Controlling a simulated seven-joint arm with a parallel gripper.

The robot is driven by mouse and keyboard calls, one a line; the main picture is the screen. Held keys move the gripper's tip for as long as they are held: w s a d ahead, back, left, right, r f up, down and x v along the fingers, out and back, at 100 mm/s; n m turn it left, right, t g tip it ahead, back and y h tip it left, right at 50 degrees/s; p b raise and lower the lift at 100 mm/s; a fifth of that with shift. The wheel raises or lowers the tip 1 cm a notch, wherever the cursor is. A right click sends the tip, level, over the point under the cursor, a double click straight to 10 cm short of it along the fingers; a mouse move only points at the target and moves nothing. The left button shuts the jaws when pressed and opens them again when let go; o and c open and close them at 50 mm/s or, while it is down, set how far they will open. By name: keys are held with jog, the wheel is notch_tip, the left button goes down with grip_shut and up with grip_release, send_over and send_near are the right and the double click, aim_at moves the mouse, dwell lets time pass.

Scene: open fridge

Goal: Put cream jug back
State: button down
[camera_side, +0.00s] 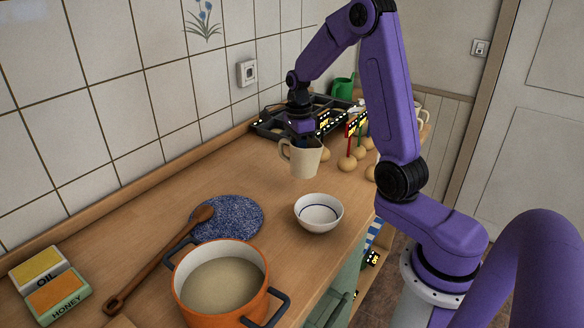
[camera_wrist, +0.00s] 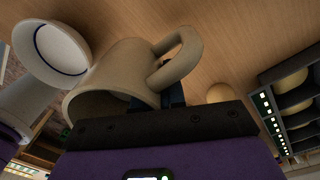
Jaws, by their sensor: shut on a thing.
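The cream jug (camera_side: 300,159) hangs below my gripper (camera_side: 302,137), upright or slightly tilted, with its handle toward the left in the side view. It looks held above the wooden counter. In the wrist view the cream jug (camera_wrist: 118,75) fills the middle, its open mouth toward the camera and its handle to the upper right. My gripper (camera_wrist: 172,95) is shut on the jug near its rim on the handle side. The exact finger contact is mostly hidden behind the jug and the gripper body.
A white bowl with a blue line (camera_side: 319,212) stands in front of the jug. An orange pot (camera_side: 222,296), blue mat (camera_side: 232,213) and wooden spoon (camera_side: 160,256) lie nearer. A black tray (camera_side: 268,122) and several round brown items (camera_side: 347,163) stand behind. Bare counter (camera_side: 262,178) lies left of the jug.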

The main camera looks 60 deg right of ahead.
jog(key=w+f, duration=0.2)
jog(key=f, duration=0.1)
jog(key=shift+w+d+f, duration=0.1)
jog(key=shift+w+d, duration=0.2)
jog(key=shift+d, duration=0.1)
jog(key=shift+w+d+f, duration=0.1)
jog(key=shift+w+f, duration=0.05)
jog(key=shift+f, duration=1.6)
jog(key=shift+f, duration=0.1)
jog(key=c, duration=1.2)
grip_release()
